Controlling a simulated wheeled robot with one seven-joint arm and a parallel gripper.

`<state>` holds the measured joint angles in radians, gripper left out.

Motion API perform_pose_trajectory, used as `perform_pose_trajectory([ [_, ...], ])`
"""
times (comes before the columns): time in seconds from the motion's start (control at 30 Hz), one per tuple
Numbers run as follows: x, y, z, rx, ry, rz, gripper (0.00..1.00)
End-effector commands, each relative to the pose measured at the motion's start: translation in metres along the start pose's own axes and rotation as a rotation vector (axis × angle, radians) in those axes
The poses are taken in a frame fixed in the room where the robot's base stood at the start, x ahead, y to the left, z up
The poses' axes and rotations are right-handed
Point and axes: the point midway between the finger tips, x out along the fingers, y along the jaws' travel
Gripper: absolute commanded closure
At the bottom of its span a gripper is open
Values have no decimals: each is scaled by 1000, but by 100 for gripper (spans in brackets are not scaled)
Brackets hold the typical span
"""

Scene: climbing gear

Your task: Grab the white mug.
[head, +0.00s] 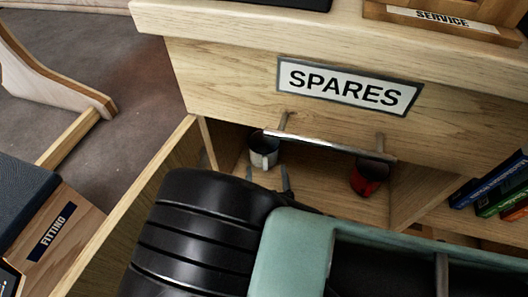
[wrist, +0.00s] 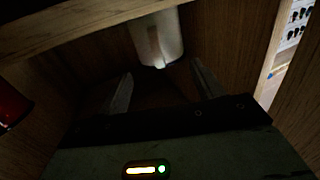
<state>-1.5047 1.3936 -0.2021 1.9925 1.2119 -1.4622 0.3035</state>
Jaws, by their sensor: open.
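The white mug (head: 262,158) sits in the wooden compartment under the SPARES panel, partly behind the metal handle bar in the head view. In the wrist view the white mug (wrist: 157,42) is at the top centre, dim, with its handle side facing me. My gripper (head: 268,180) is open and empty, its two fingertips just short of the mug in the head view. In the wrist view my gripper (wrist: 163,88) has its fingers spread, with the mug ahead between their directions and apart from them. Part of my arm covers the lower compartment.
A red mug (head: 368,178) stands to the right in the compartment; it shows at the left edge of the wrist view (wrist: 12,105). The handle bar (head: 330,146) crosses above both mugs. A wooden side wall (head: 140,205) bounds the left. Books (head: 495,185) are at the right.

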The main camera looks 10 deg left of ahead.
Motion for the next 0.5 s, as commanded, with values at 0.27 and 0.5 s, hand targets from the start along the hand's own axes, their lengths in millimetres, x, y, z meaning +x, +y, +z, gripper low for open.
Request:
perform_pose_trajectory([
  [0.27,39,-1,-2,1,2,0,34],
  [0.5,46,-1,-3,1,1,0,34],
])
